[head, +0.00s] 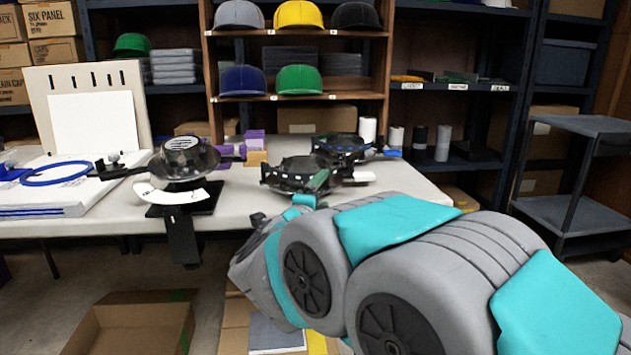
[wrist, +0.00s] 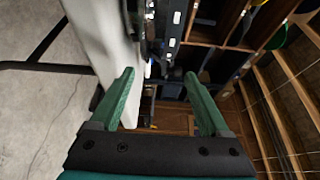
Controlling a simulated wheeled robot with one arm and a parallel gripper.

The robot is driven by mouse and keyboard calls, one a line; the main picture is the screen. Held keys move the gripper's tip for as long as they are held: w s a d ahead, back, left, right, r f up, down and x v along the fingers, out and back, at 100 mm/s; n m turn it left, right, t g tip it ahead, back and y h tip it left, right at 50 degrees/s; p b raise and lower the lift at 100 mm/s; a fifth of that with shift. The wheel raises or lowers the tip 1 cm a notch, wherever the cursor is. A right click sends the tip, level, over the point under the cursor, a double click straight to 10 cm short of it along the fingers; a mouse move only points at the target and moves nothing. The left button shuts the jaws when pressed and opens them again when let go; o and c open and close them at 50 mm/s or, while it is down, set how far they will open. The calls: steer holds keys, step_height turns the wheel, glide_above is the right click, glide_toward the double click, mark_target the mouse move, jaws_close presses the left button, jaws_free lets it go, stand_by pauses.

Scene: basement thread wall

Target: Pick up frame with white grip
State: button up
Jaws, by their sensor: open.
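A black curved frame (head: 285,177) lies at the front of the white table. A white piece (head: 363,177) shows at its right end; I cannot tell whether it is this frame's grip. A second black frame (head: 340,146) lies behind, with a blue piece (head: 392,153) at its right. My gripper shows in the wrist view (wrist: 158,80), with two green fingers apart and nothing between them. A black part with pale spots (wrist: 174,35) lies ahead of the fingertips. In the head view my arm hides most of the gripper, near the table's front edge.
The white table (head: 235,205) carries a cap on a black stand (head: 182,165), a blue hoop (head: 55,173) and purple blocks (head: 255,143). A cap shelf (head: 300,33) stands behind. An open cardboard box (head: 130,325) is on the floor; a grey cart (head: 580,210) stands right.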

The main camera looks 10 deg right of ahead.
mark_target(338, 173)
steer(key=x, duration=0.6)
steer(key=shift+w+d, duration=0.25)
steer(key=shift+w, duration=0.1)
steer(key=shift+d+b+x, duration=0.2)
steer(key=shift+b+x, duration=0.1)
steer(key=shift+x, duration=2.25)
steer(key=shift+s+f, duration=0.1)
steer(key=shift+f, duration=0.1)
jaws_close()
